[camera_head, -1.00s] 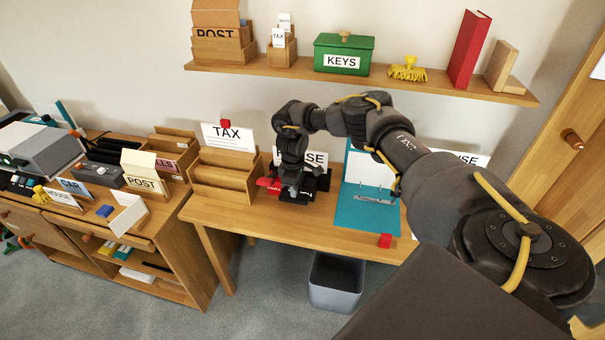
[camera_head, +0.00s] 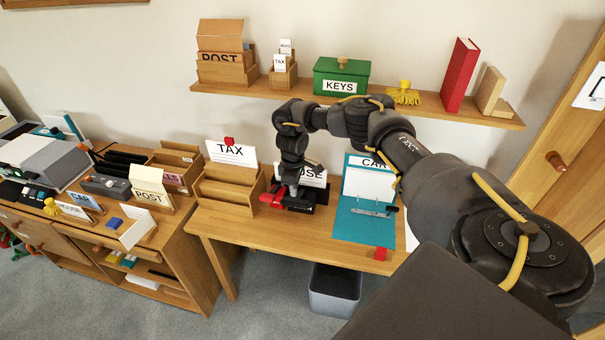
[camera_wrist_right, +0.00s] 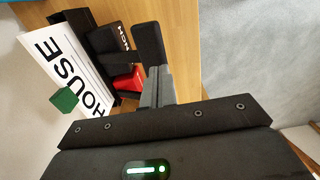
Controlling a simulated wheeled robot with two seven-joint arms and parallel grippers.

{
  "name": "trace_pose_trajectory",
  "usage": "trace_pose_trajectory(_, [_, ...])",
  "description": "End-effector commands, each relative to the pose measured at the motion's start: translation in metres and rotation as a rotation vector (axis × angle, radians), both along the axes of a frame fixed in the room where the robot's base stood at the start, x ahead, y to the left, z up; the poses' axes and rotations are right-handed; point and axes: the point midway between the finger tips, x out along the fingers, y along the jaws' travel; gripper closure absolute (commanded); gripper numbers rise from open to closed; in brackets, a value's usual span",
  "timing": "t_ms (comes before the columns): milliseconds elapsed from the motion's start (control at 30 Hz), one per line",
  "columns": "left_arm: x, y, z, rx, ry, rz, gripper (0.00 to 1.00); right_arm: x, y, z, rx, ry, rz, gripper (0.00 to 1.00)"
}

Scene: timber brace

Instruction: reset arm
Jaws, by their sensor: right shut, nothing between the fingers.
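My right gripper (camera_head: 293,186) is over the desk, close above a black and red desk tool (camera_head: 274,198). Its fingers are shut and empty in the right wrist view (camera_wrist_right: 157,88). The black and red tool also shows in the right wrist view (camera_wrist_right: 129,80), beside the fingers. Whether the fingertips touch it I cannot tell. A white HOUSE card (camera_head: 316,177) stands behind the gripper, partly hidden by it. My left gripper is not in view.
A shelf (camera_head: 380,102) with a green KEYS box (camera_head: 341,78) runs above. A grey bin (camera_head: 334,290) stands below.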

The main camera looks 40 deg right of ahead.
Motion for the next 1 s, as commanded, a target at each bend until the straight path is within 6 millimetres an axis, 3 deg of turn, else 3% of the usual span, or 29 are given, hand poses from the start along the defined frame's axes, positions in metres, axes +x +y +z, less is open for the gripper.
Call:
trace_pose_trajectory(67, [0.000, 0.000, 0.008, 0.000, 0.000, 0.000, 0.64, 0.000, 0.000, 0.008, 0.000, 0.000, 0.000, 1.00])
trace_pose_trajectory(667, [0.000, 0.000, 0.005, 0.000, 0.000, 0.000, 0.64, 0.000, 0.003, 0.002, 0.006, -0.001, 0.005, 1.00])
trace_pose_trajectory(767, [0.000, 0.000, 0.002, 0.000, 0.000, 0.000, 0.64, 0.002, 0.021, -0.019, 0.039, -0.013, 0.037, 1.00])
trace_pose_trajectory(833, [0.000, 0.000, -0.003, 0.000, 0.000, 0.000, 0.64, 0.003, 0.044, -0.046, 0.086, -0.032, 0.075, 1.00])
trace_pose_trajectory(1000, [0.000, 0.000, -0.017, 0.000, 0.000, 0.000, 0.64, -0.003, 0.130, -0.140, 0.261, -0.120, 0.171, 1.00])
